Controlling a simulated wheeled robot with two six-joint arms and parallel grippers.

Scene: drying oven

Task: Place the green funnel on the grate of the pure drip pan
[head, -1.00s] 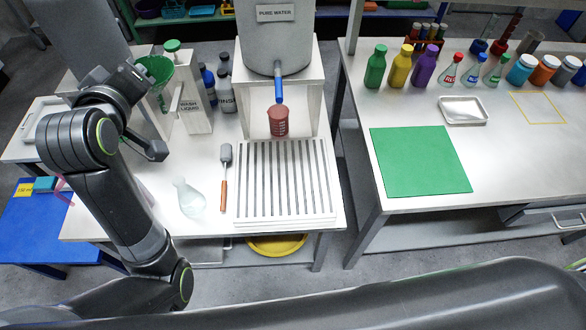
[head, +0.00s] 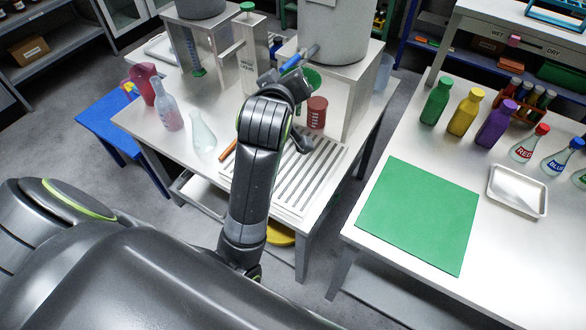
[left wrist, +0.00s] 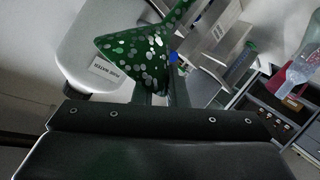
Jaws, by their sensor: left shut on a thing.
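My left gripper (head: 300,72) is shut on the green funnel (head: 313,77), mostly hidden behind the gripper in the head view. In the left wrist view the funnel (left wrist: 140,52) is dark green with pale spots and sits beyond the fingers (left wrist: 158,92). The pure drip pan (head: 290,211) is a pale tray with a slatted grate on the table. My left forearm hides part of its left side. The gripper and funnel are above the table beyond the pan's far side, near the dispenser. My right gripper is not in view.
The wash liquid tower (head: 246,60) is behind. The right table holds a green mat (head: 418,214) and several bottles.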

